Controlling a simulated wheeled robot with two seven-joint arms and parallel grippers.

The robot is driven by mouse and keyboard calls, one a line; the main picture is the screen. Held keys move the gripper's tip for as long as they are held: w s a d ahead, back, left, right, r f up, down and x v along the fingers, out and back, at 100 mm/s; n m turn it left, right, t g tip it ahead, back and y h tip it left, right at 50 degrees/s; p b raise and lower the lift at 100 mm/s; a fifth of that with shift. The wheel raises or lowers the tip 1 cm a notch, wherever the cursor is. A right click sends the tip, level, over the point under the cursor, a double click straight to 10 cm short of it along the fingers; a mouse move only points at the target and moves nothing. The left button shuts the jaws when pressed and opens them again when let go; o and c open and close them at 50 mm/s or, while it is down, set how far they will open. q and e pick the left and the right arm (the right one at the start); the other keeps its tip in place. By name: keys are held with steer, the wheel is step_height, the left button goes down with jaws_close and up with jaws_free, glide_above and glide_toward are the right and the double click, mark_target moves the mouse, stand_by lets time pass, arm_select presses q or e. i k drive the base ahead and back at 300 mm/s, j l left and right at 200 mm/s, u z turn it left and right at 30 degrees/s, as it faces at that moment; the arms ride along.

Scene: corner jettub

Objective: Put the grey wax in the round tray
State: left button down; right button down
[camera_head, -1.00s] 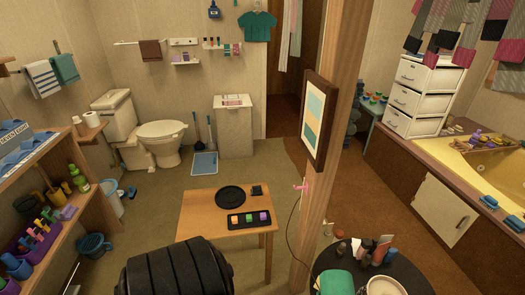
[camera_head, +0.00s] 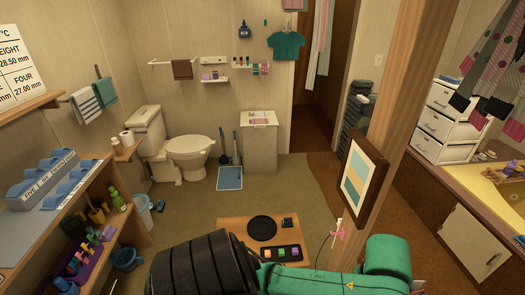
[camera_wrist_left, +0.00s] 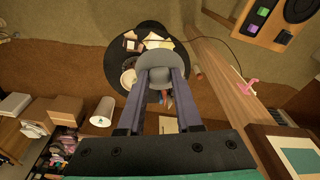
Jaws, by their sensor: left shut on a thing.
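The round tray (camera_head: 262,228) is a flat black disc lying on the small wooden table in the head view; part of a dark disc also shows at the top right of the left wrist view (camera_wrist_left: 299,8). My left gripper (camera_wrist_left: 158,68) has its two fingers shut on a rounded grey piece, the grey wax (camera_wrist_left: 155,43), in the left wrist view. The wax is held in the air above a black round table, apart from the round tray. In the head view my left arm hides this gripper and the wax. My right gripper is not in view.
Beside the round tray are a black holder (camera_head: 282,254) with coloured blocks and a small dark box (camera_head: 287,222). A wooden post (camera_head: 385,120) with a framed picture (camera_head: 360,180) stands right of the table. The black round table (camera_wrist_left: 116,66) carries several small items.

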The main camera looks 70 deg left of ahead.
mark_target(261, 228)
steer(key=k+j+z, duration=0.1)
steer(key=j, duration=0.3)
steer(key=k+j, duration=0.15)
steer(key=j, duration=0.25)
steer(key=k+j+z, duration=0.15)
steer(key=j, duration=0.25)
steer(key=k+j+z, duration=0.1)
steer(key=j, duration=0.25)
steer(key=k+j, duration=0.2)
steer(key=j, duration=0.2)
steer(key=k+j+z, duration=0.15)
steer(key=j, duration=0.2)
steer(key=j+z, duration=0.1)
steer(key=j, duration=0.45)
steer(key=k+j+z, duration=0.1)
steer(key=j, duration=0.45)
steer(key=k, duration=0.05)
